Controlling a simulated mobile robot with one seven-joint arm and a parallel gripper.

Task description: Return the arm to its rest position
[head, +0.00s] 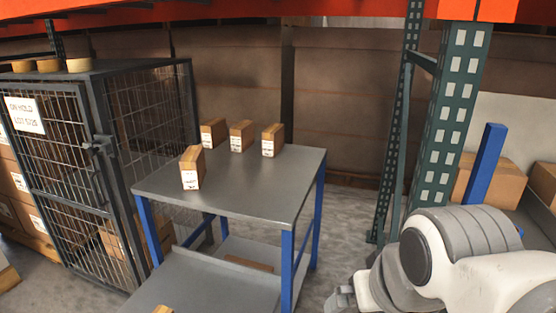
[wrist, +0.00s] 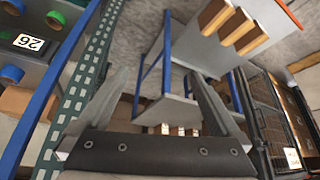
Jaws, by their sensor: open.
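My gripper (wrist: 158,78) shows in the wrist view with its two grey fingers spread wide apart. It is open, and nothing is held between the fingers. My white and grey arm (head: 480,255) is folded in the lower right of the head view, beside the green rack upright. I cannot make out the fingers in the head view. A grey worktable with blue legs (head: 235,185) stands left of the arm, apart from it. Several small brown cartons with white labels stand on its top, one carton (head: 192,168) nearer the left edge.
A wire cage (head: 60,150) with an on-hold sign stands at the left, with tape rolls (head: 80,65) on top. The green perforated upright (head: 455,110) is close to my arm; it also shows in the wrist view (wrist: 85,85). Grey floor is clear between table and upright.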

